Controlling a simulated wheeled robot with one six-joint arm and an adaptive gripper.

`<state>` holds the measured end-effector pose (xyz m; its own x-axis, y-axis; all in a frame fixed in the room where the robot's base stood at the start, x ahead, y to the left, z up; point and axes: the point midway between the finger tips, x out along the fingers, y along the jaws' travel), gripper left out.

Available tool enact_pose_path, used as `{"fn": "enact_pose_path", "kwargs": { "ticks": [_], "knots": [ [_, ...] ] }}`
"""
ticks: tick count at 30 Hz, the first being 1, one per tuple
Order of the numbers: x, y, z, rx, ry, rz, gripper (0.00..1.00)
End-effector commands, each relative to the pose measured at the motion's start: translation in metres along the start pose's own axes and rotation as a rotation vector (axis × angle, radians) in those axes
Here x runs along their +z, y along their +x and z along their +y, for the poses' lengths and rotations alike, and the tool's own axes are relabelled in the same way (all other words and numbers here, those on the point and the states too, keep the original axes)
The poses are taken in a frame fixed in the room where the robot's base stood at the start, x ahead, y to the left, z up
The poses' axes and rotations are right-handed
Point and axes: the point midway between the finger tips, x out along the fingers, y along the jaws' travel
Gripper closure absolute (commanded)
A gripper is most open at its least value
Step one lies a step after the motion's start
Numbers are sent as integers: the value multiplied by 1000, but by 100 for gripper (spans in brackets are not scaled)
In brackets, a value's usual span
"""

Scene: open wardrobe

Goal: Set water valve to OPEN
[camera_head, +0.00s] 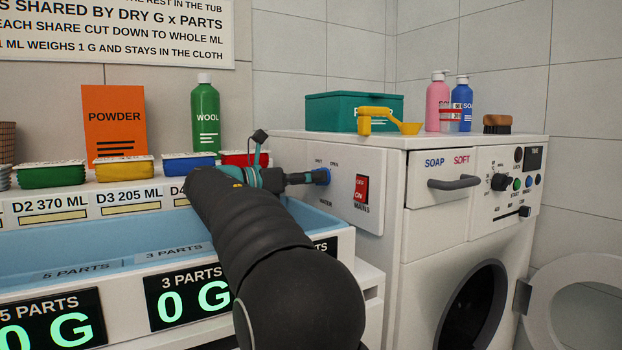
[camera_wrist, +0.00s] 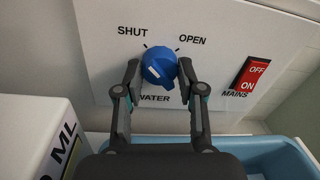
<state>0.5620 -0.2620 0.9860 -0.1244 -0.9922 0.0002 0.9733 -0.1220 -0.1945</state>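The water valve is a round blue knob (camera_wrist: 158,66) on a white panel, between the printed words SHUT at upper left and OPEN at upper right, with WATER below. A short white mark shows on the knob's lower left face; I cannot tell for sure which setting it marks. My gripper (camera_wrist: 158,68) faces the panel with its fingers spread, one on each side of the knob. I cannot tell whether they touch it. In the head view my gripper (camera_head: 302,178) reaches the knob (camera_head: 321,176) from the left, and my arm hides part of the panel.
A red mains switch (camera_head: 361,188) sits right of the knob, also in the wrist view (camera_wrist: 250,78). A blue trough (camera_head: 120,237) lies below. The washing machine (camera_head: 455,200) stands right with its round door open. A teal box (camera_head: 350,109) and yellow scoop (camera_head: 385,121) are on top.

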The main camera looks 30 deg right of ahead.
Motion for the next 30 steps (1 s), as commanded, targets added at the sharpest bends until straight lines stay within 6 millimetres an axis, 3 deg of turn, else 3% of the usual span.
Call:
{"fn": "enact_pose_path", "kwargs": {
  "ticks": [1, 3, 17, 30],
  "knots": [
    [0, 0, 0, 0, 0, 0, 83],
    [0, 0, 0, 0, 0, 0, 96],
    [1, 0, 0, 1, 93, 7, 96],
    [1, 0, -1, 6, 467, 31, 96]
  ]
}}
